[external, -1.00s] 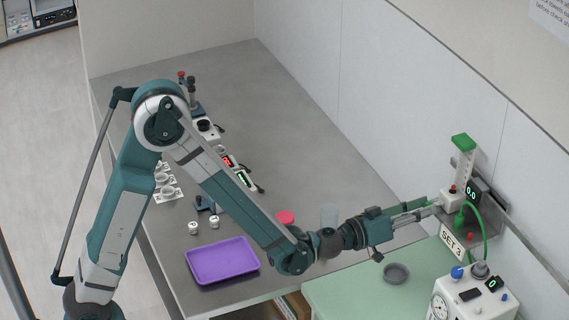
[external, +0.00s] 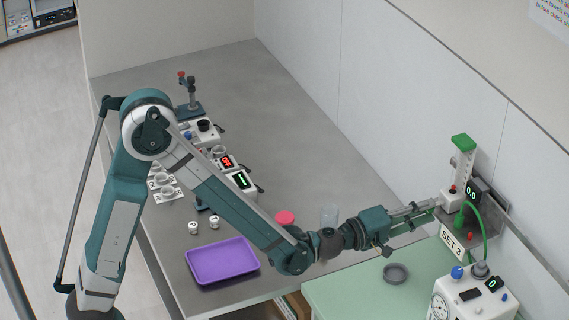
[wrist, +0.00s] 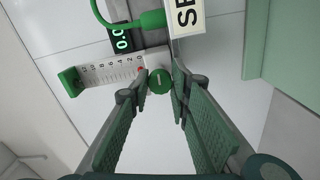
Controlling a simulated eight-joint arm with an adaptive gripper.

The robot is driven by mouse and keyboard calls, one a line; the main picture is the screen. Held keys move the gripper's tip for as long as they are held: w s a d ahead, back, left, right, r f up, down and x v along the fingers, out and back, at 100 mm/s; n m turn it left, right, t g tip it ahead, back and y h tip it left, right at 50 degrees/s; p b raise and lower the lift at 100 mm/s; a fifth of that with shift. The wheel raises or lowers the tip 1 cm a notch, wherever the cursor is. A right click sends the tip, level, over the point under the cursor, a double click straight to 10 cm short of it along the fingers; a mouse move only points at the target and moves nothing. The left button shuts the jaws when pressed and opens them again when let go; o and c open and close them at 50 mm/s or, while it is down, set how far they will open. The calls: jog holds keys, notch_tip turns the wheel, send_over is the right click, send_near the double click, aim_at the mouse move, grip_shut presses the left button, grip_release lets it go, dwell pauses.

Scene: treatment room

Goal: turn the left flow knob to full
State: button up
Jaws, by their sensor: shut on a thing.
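The green flow knob (wrist: 160,80) with a white line on its face sits at the end of a white flow meter (wrist: 108,72) in the wrist view. My gripper (wrist: 154,88) has its fingertips on either side of the knob, shut on it. In the external view my gripper (external: 436,204) reaches the meter's base, and its fingers hide the knob. The meter (external: 463,165) stands upright on the wall with a green cap. Its display (external: 472,191) reads 0.0, and a red ball is near the zero end of the scale.
A green hose (external: 485,232) hangs beside the meter, by a "SET 3" sign (external: 452,241). A white device with a gauge (external: 470,295) stands below. A grey dish (external: 396,273) lies on the green surface. A purple tray (external: 222,262) is on the grey table.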

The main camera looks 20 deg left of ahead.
jog(key=shift+n, duration=0.3)
jog(key=o, duration=0.9)
jog(key=shift+v, duration=6.05)
